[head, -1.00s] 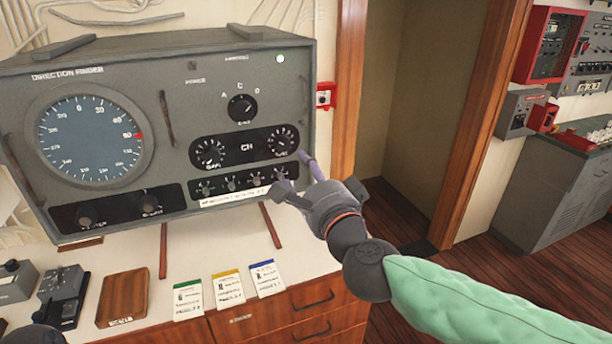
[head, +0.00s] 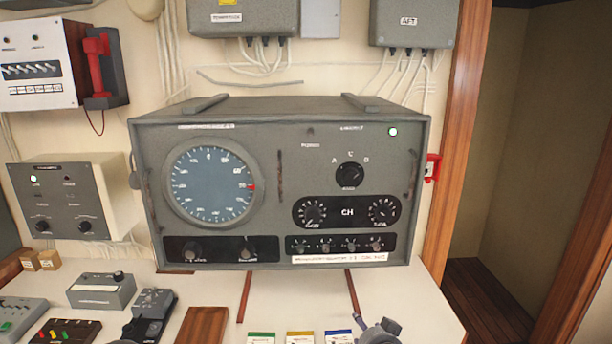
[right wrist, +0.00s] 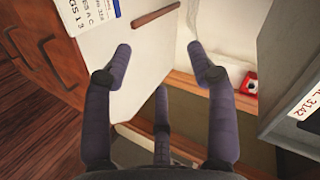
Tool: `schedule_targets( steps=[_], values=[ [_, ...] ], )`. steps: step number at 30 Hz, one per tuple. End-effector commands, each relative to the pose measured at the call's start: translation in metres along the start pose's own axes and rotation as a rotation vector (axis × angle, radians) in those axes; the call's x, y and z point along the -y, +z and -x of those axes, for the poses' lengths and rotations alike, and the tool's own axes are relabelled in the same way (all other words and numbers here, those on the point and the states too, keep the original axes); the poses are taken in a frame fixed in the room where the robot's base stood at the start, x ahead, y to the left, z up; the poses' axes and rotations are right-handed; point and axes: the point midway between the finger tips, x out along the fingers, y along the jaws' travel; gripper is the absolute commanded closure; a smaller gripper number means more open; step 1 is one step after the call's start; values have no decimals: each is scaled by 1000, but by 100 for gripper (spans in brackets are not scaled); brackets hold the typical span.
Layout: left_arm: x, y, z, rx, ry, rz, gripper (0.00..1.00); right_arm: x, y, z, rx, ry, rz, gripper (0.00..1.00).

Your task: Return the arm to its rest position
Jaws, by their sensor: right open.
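My right gripper shows at the bottom edge of the head view (head: 378,330), in front of the counter, with most of its arm out of the frame. In the right wrist view its purple fingers (right wrist: 162,65) are spread apart and nothing is between them. It is clear of the grey direction finder (head: 283,185), which has a round blue dial, a CH panel and a lit lamp at its upper right. My left gripper is not in view.
The white counter (head: 290,298) holds small consoles (head: 102,291), a wooden block (head: 203,327) and three cards (head: 300,338) at its front. A red telephone handset (head: 97,65) hangs on the wall at left. A doorway (head: 500,150) is at right.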

Motion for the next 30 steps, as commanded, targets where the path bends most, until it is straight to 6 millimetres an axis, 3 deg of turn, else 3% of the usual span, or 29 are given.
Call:
schedule_targets(
  steps=[1,6,13,21,25,30],
  values=[
    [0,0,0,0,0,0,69,-25,16,-14,38,47,41,43],
    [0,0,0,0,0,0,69,-99,66,-42,173,165,174,43],
    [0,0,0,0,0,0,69,-202,139,-52,397,293,319,43],
    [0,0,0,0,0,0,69,-310,230,-21,702,381,430,43],
    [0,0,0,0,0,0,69,-347,268,4,838,394,459,43],
    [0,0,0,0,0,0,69,-372,297,27,948,393,473,43]
  ],
)
